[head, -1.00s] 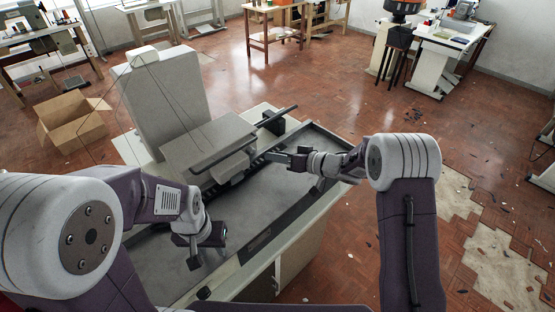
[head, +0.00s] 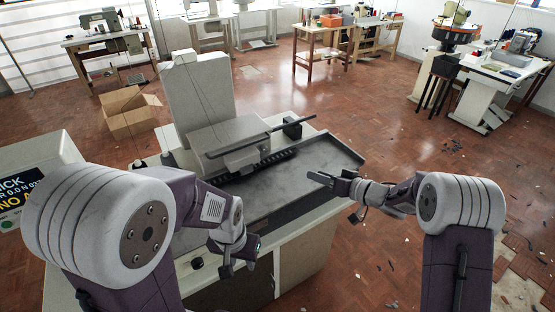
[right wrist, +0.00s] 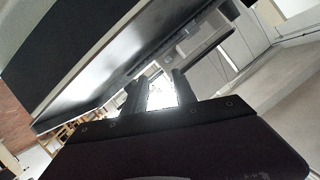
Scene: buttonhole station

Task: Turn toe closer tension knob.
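The machine (head: 232,130) is a grey body with a tall upright back, a long bar, and a dark flat bed (head: 285,172). A small dark round knob (head: 197,263) sits on its front face, low on the left. Another small knob-like part (head: 139,163) shows at its left side. I cannot tell which is the toe closer tension knob. My left gripper (head: 238,260) hangs in front of the machine, right of the front knob and apart from it; its finger gap is unclear. My right gripper (head: 322,179) is over the bed's right part, empty; its fingers (right wrist: 157,92) stand apart in the right wrist view.
An open cardboard box (head: 130,112) lies on the floor behind. Workbenches (head: 335,45) and a white machine stand (head: 485,95) are farther back.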

